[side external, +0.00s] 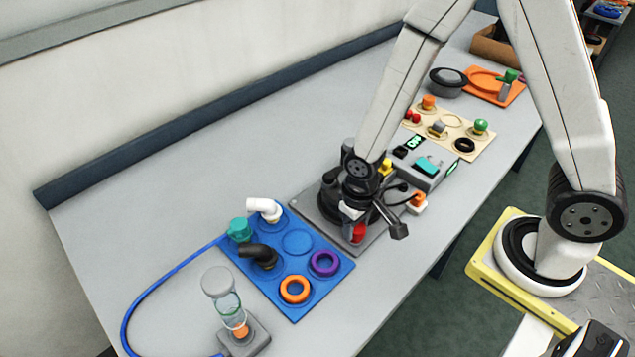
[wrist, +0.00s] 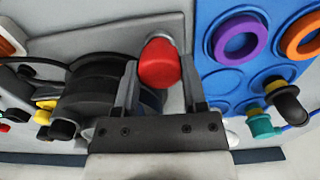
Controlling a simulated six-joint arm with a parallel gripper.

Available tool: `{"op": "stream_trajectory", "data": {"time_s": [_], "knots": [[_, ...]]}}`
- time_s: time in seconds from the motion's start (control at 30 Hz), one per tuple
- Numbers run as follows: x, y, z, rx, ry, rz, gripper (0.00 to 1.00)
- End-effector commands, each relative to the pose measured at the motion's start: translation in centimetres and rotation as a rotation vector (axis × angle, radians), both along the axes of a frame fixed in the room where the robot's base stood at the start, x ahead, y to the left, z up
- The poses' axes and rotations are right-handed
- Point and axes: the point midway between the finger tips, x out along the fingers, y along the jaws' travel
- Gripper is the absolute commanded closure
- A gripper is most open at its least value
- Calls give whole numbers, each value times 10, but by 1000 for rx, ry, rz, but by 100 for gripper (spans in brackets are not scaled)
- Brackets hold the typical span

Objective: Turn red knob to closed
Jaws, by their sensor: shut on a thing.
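The red knob (wrist: 158,63) sits between the fingers of my gripper (wrist: 160,85) in the wrist view. My gripper is shut on it, with one dark finger on each side. In the side external view the red knob (side external: 358,232) shows low on the front of the dark tank unit, on a grey base plate (side external: 372,244). My wrist and gripper hide much of that unit there. The knob's markings and turn angle cannot be read in either view.
A blue board (side external: 320,284) with purple (side external: 324,263) and orange (side external: 295,289) rings lies close to the left. A clear cylinder (side external: 229,306) stands farther left. A grey box with a teal switch (side external: 428,165) and a beige knob board (side external: 478,149) lie to the right.

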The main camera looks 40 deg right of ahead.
Motion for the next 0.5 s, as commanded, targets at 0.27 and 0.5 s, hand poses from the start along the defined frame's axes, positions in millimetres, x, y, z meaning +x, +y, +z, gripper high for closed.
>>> {"op": "stream_trajectory", "data": {"time_s": [0.27, 0.5], "knots": [[1, 0, 1, 1, -3, -5, 40], [1, 0, 0, 1, -2, -3, 31]]}}
